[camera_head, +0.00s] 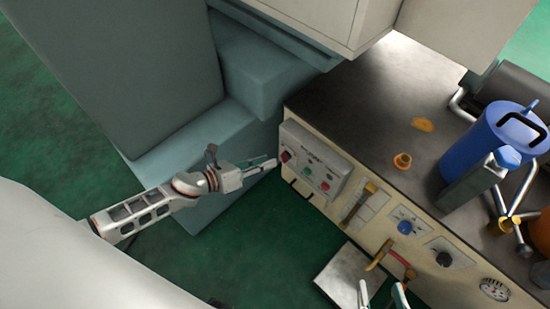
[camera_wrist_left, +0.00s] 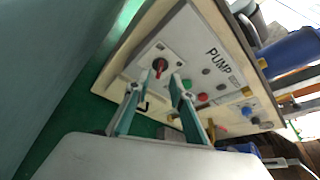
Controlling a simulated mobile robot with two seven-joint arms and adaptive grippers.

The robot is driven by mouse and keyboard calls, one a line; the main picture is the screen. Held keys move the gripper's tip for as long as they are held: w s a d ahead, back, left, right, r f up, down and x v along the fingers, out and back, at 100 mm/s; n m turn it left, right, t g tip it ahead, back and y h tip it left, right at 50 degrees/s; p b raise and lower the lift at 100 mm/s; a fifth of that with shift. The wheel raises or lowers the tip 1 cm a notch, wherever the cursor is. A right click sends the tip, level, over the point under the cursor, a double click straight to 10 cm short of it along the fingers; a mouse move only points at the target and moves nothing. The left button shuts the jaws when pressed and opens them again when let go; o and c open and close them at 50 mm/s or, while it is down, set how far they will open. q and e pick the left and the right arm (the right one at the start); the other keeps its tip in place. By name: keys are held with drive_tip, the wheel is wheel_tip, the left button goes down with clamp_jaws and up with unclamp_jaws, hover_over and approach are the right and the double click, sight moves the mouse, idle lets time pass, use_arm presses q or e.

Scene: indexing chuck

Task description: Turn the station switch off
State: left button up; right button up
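The station switch, a small rotary knob with a red handle on a dark base, sits on the control panel (camera_head: 317,163) in the head view (camera_head: 285,156). In the left wrist view the switch (camera_wrist_left: 160,66) has its red handle roughly upright in the picture, on the panel marked PUMP (camera_wrist_left: 199,66). My left gripper (camera_head: 265,165) is just left of the panel in the head view. In the left wrist view its fingers (camera_wrist_left: 156,84) are apart and empty, with the switch beyond the tips. My right gripper (camera_head: 382,294) is partly cut off at the bottom edge, its fingers apart.
Green and red buttons (camera_head: 309,171) sit on the panel beside the switch. The bench top (camera_head: 350,100) carries a blue canister (camera_head: 485,145). A blue-green machine body (camera_head: 190,150) stands behind my left arm. Valve handles and a gauge (camera_head: 494,289) line the bench front.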

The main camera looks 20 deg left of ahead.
use_arm(q)
drive_tip(key=v, duration=0.6)
drive_tip(key=shift+s, duration=0.2)
